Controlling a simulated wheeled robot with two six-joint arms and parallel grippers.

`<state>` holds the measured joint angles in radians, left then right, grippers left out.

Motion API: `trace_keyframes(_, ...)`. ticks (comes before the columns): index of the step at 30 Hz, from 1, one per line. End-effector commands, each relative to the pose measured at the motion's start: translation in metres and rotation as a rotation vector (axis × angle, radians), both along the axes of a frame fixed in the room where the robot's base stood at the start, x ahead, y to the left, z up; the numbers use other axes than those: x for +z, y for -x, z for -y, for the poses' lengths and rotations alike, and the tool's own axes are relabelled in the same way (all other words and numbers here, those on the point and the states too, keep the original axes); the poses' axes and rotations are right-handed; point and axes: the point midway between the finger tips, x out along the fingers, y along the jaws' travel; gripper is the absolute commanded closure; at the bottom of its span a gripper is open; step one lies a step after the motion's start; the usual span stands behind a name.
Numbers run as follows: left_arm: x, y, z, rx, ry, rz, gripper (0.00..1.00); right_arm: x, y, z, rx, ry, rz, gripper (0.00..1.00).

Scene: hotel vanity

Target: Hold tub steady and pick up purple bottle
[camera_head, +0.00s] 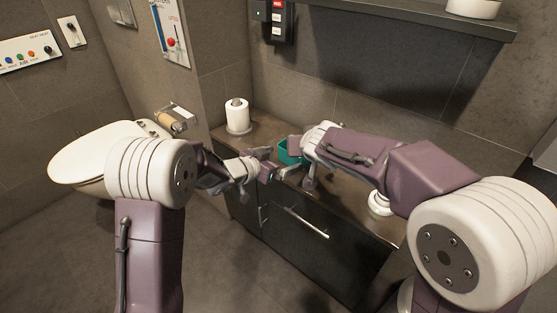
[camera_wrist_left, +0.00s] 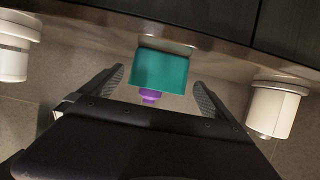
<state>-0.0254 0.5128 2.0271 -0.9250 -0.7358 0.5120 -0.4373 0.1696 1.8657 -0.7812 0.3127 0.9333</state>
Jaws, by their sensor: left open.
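The teal tub (camera_head: 284,153) stands on the dark counter, partly hidden behind my grippers in the head view. In the left wrist view the tub (camera_wrist_left: 160,70) sits ahead of my left gripper, between the lines of its two fingers. The purple bottle (camera_wrist_left: 150,96) shows there only as a small purple part beside the tub's edge; the rest is hidden. My left gripper (camera_head: 273,172) is open and empty at the counter's front edge, close to the tub. My right gripper (camera_head: 309,180) is beside the tub on the right; its opening is unclear.
A white roll (camera_head: 237,114) stands at the counter's left end. A white round item (camera_head: 380,204) is on the counter to the right, near my right arm. A shelf (camera_head: 400,15) runs above, and drawer handles (camera_head: 306,222) stick out in front. The toilet (camera_head: 92,152) is at left.

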Motion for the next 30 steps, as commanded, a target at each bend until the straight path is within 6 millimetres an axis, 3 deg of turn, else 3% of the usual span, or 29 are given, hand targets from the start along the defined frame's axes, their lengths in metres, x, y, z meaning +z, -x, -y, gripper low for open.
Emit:
trace_keyframes(12, -0.028, -0.053, 0.041, 0.000, -0.001, 0.001, 0.00, 0.000, 0.000, 0.000, 0.000, 0.000, 0.000, 0.64)
trace_keyframes(22, -0.030, -0.058, 0.044, 0.000, 0.000, 0.000, 0.00, 0.000, 0.000, 0.000, 0.000, 0.000, 0.000, 0.64)
trace_keyframes(23, -0.030, -0.058, 0.044, 0.001, -0.001, 0.001, 0.06, 0.000, 0.000, 0.000, 0.000, 0.000, 0.000, 0.64)
trace_keyframes(28, -0.030, -0.058, 0.044, 0.001, -0.001, 0.001, 0.52, 0.000, 0.000, 0.000, 0.000, 0.000, 0.000, 0.64)
trace_keyframes(30, -0.030, -0.058, 0.044, 0.001, -0.001, 0.001, 0.52, 0.000, 0.000, 0.000, 0.000, 0.000, 0.000, 0.64)
